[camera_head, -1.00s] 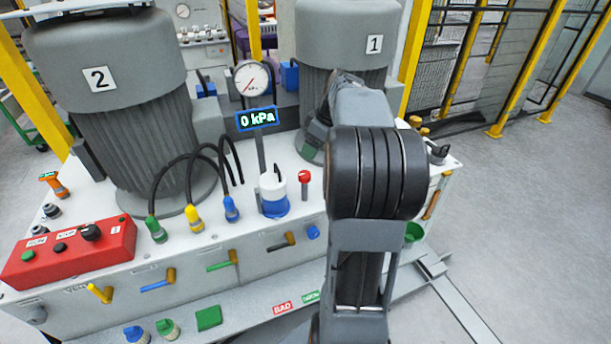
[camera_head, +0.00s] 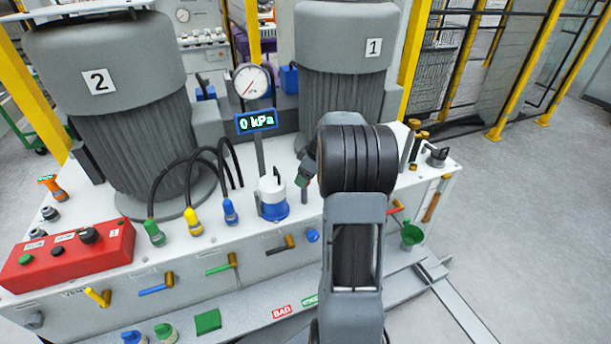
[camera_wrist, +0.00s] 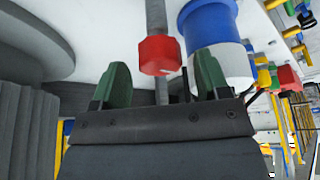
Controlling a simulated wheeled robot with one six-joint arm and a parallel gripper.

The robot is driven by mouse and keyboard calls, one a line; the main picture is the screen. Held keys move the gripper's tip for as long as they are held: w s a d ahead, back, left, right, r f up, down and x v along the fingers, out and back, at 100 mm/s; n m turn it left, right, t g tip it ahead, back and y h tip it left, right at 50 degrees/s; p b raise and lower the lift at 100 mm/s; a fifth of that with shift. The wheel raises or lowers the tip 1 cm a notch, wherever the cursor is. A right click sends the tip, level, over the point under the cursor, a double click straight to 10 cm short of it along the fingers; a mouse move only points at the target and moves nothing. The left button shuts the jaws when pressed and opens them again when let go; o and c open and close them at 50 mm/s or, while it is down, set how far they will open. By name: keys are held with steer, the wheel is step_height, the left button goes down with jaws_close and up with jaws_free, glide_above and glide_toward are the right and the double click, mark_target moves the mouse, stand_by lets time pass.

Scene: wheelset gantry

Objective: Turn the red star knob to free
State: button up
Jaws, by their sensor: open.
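The red star knob (camera_wrist: 159,54) sits on a grey stem in the wrist view, beside the blue and white cylinder (camera_wrist: 212,40). My gripper (camera_wrist: 160,80) is open, with its two green fingertips apart. The knob shows between the fingertips in the picture, just beyond them; I cannot tell whether it lies inside the jaws. In the head view my gripper (camera_head: 305,178) is mostly hidden behind my arm, close to where the knob stands. The same blue and white cylinder (camera_head: 273,200) shows there to its left.
Large grey motors marked 2 (camera_head: 105,100) and 1 (camera_head: 345,60) stand behind. Cables with a blue plug (camera_head: 230,211) and others stand left. A red control box (camera_head: 70,255) is at far left.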

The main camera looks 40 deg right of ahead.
steer(key=shift+w+a+f, duration=0.1)
steer(key=shift+f, duration=0.35)
steer(key=shift+c, duration=0.4)
steer(key=c, duration=0.8)
steer(key=shift+c, duration=0.2)
